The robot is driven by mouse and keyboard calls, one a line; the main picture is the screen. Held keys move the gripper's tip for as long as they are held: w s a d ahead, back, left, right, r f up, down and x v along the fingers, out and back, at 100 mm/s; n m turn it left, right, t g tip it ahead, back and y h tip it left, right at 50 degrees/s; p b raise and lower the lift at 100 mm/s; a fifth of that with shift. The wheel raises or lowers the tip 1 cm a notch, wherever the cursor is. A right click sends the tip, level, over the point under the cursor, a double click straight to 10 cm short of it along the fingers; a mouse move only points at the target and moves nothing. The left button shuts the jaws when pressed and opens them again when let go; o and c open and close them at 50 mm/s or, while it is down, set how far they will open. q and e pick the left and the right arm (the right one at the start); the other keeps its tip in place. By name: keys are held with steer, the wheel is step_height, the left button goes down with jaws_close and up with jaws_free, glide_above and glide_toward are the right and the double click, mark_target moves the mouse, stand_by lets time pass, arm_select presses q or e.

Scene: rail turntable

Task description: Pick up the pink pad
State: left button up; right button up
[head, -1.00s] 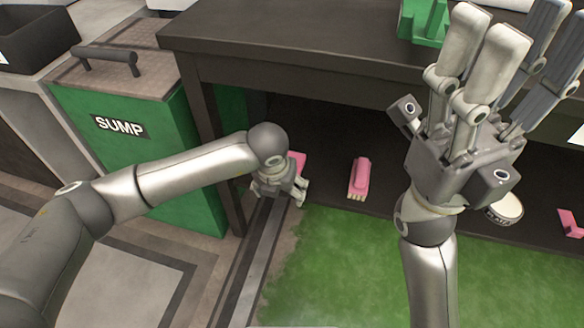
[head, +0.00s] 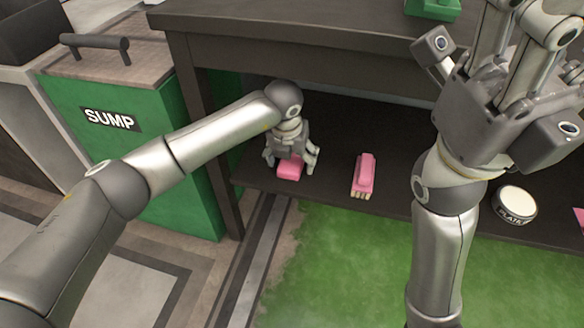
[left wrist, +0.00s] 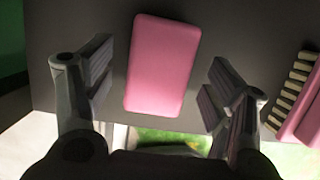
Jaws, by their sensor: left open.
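The pink pad (head: 288,171) is a plain rounded block lying on the dark lower shelf, near its left end. My left gripper (head: 291,163) is over the pad, open, with a finger on either side of it. In the left wrist view the pad (left wrist: 162,62) lies between the two open fingers (left wrist: 155,95), with a gap on each side. The gripper hides part of the pad in the head view. My right gripper (head: 515,45) is raised at the upper right, its fingers pointing up and cut off by the frame edge.
A pink brush with pale bristles (head: 363,175) lies right of the pad; it also shows in the left wrist view (left wrist: 300,100). A round tin marked PLATE (head: 514,203) sits further right. The table leg (head: 207,150) and green SUMP cabinet (head: 130,160) stand left. The tabletop (head: 300,38) overhangs the shelf.

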arm_select(q)
steer(key=shift+w+f, duration=0.1)
steer(key=shift+f, duration=0.2)
steer(key=shift+f, duration=0.25)
stand_by(0.4)
steer(key=c, duration=1)
